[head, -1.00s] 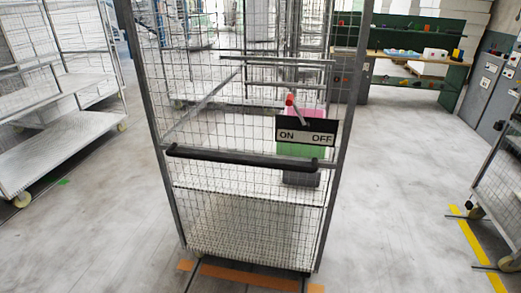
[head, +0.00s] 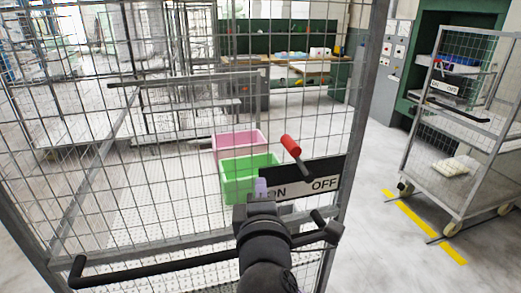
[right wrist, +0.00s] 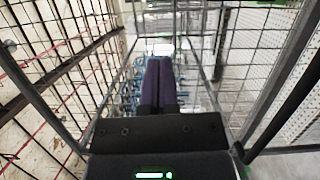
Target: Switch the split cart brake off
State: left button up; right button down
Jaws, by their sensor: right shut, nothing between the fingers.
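The cart (head: 360,120) straight ahead is a grey wire-mesh cage with a black push bar (head: 170,270). Its brake lever has a red grip (head: 291,145) and rises from a black-and-white plate (head: 325,180) marked ON and OFF. The lever leans up and left, towards the ON side. My right gripper (head: 260,187) is shut and empty, its purple fingertips at the left end of the plate, below and left of the red grip. In the right wrist view the shut fingers (right wrist: 158,65) point among mesh panels; the lever does not show there. My left gripper is out of view.
A pink crate (head: 240,141) and a green crate (head: 235,185) show through the mesh. A second cart (head: 480,130) with its own ON/OFF plate stands at right beside yellow floor tape (head: 420,220). Clear floor lies between the carts. A green workbench (head: 275,45) stands behind.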

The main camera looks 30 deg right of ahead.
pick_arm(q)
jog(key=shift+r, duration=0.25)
pick_arm(e)
jog(key=w+d, duration=0.8)
jog(key=shift+d+r, duration=0.2)
jog(key=shift+d, duration=0.15)
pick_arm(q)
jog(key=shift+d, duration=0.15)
pick_arm(e)
jog(key=shift+s, duration=0.1)
